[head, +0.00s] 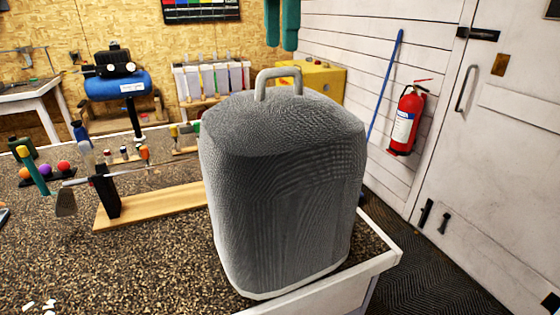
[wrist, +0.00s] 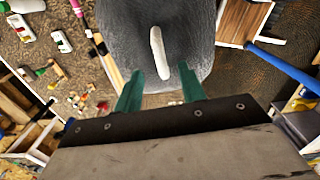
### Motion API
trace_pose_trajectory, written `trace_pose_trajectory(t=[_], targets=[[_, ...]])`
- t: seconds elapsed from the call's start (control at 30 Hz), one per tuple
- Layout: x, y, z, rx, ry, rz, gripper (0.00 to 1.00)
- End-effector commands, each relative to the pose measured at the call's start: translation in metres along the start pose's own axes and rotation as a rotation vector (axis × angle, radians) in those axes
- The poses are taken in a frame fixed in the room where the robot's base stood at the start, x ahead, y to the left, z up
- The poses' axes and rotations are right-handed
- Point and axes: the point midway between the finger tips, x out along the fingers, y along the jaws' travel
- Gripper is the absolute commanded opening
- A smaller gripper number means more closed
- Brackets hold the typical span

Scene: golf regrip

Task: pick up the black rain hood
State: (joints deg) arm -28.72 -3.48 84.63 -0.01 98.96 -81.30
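The rain hood (head: 280,190) stands upright on the speckled bench near its right corner. It looks dark grey and textured rather than plain black, with a pale rim at the bottom and a light grey loop handle (head: 278,75) on top. My gripper (head: 282,45) hangs above the handle, its teal fingers pointing down and apart from it. In the wrist view the hood (wrist: 200,35) fills the top middle, and its handle (wrist: 159,52) shows between and beyond the two fingertips. My gripper (wrist: 161,80) is open and empty there.
The speckled bench (head: 130,265) has a wooden board (head: 150,205) with a club held in a stand, left of the hood. A yellow box (head: 325,78) stands behind it. A red extinguisher (head: 405,120) and blue pole (head: 386,85) are at the right wall.

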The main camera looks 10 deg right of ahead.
Motion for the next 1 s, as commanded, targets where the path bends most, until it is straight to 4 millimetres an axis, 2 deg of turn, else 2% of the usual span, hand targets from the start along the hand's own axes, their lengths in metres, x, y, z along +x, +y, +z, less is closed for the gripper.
trace_pose_trajectory(t=[0.4, 0.53, 0.73, 0.77, 0.8, 0.9, 1.0], targets=[[0.056, -0.001, -0.001, 0.005, 0.000, 0.000, 0.40], [0.065, -0.001, 0.000, 0.007, 0.000, 0.001, 0.40], [0.066, 0.000, 0.001, 0.008, 0.000, 0.002, 0.40], [0.065, 0.000, 0.001, 0.008, 0.000, 0.002, 0.34], [0.065, 0.000, 0.001, 0.008, 0.000, 0.002, 0.23], [0.065, 0.000, 0.001, 0.008, 0.000, 0.002, 0.00], [0.065, 0.000, 0.001, 0.008, 0.000, 0.002, 0.00]])
